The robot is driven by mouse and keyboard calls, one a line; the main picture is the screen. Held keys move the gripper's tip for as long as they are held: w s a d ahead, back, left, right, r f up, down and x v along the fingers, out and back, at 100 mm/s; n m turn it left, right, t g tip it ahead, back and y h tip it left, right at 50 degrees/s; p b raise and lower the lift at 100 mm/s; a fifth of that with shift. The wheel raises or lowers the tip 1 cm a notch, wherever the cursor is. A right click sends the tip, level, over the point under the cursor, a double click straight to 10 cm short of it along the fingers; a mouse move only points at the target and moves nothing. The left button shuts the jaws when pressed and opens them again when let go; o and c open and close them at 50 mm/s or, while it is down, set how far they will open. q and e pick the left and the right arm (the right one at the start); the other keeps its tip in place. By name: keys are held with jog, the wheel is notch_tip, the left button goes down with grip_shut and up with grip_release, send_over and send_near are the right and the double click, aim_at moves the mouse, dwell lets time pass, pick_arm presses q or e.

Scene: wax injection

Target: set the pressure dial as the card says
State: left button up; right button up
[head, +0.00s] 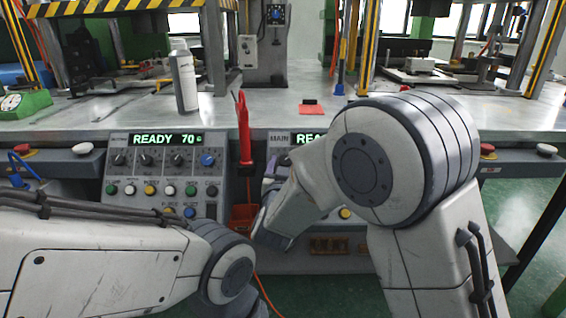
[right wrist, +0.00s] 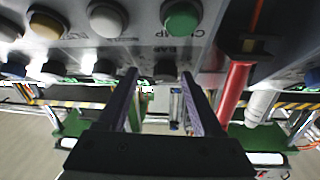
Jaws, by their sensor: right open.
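My right gripper (head: 275,166) is at the right-hand control panel (head: 277,138), marked MAIN; my arm covers much of it. In the right wrist view, my open fingers (right wrist: 158,75) stand either side of a dark knob (right wrist: 168,70). I cannot tell whether they touch it. Lettering like BAR shows near it, and a green button (right wrist: 183,18) lies above. The left-hand panel (head: 112,172) has a READY 70 display (head: 168,139), black dials and one blue dial (head: 207,159). A small red card-like piece (head: 311,109) lies on the table, unreadable. My left gripper is out of view.
A red-handled tool (head: 244,130) stands between the panels, with an orange cable below; a red part also shows beside my fingers in the right wrist view (right wrist: 236,90). A white bottle (head: 184,80) stands on the metal table (head: 130,105). Red and white buttons sit along the table front.

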jog(key=shift+a, duration=0.15)
jog(key=shift+a, duration=0.15)
jog(key=shift+c, duration=0.6)
jog(key=shift+w, duration=0.1)
grip_shut()
jog(key=shift+a+m+h+p, duration=0.15)
jog(key=shift+m+h+p, duration=0.25)
jog(key=shift+m, duration=0.1)
jog(key=shift+o, duration=0.6)
grip_release()
